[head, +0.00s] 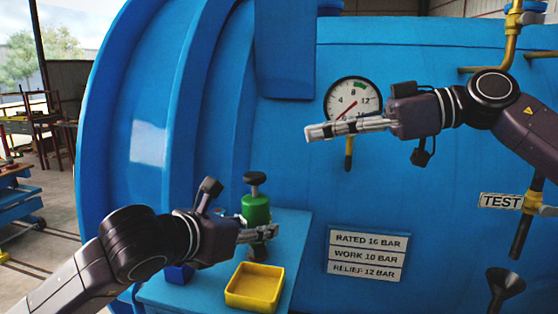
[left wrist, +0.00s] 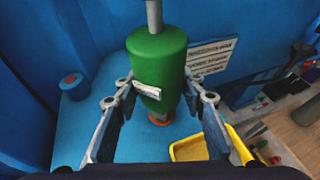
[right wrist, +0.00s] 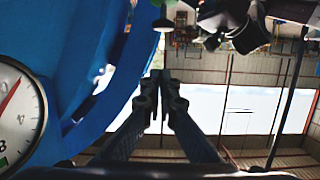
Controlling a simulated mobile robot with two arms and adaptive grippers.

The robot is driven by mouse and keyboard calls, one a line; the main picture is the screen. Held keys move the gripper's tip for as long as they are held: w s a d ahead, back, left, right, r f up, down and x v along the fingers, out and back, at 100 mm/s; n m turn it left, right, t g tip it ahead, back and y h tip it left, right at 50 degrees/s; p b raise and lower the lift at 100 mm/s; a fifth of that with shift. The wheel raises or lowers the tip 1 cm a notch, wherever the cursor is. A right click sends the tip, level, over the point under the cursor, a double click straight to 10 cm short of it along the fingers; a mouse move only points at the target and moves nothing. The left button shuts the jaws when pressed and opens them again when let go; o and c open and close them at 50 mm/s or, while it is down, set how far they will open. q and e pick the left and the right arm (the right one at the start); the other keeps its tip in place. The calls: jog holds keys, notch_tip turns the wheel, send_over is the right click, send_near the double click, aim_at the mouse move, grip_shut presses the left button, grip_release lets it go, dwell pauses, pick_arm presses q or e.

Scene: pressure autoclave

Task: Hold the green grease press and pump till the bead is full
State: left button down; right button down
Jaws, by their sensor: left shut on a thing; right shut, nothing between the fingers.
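The green grease press (head: 256,208) stands upright on the blue shelf (head: 293,224), with a dark knob on a rod above its body. In the left wrist view its green body (left wrist: 158,62) is between the two fingers, with a small pale plate on its front and an orange-red part beneath. My left gripper (head: 268,233) is shut on the press. My right gripper (head: 312,132) is shut and empty, in front of the blue vessel beside the pressure gauge (head: 352,98). In the right wrist view its fingertips (right wrist: 160,76) meet. I cannot make out a grease bead.
A yellow tray (head: 237,299) sits on the shelf just in front of the press. The curved blue vessel wall (head: 435,150) rises behind. A rating plate (head: 367,255), a dark funnel (head: 505,283) and yellow pipework (head: 511,45) are to the right.

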send_over(255, 186)
jog(key=d, duration=0.3)
notch_tip(255, 186, down, 2)
jog(key=f, duration=0.3)
jog(key=shift+w+a+f, duration=0.1)
jog(key=shift+a+f, duration=0.2)
jog(key=shift+a, duration=0.05)
jog(key=shift+d+f, duration=0.1)
jog(key=shift+f, duration=0.35)
jog(key=shift+f, duration=1.4)
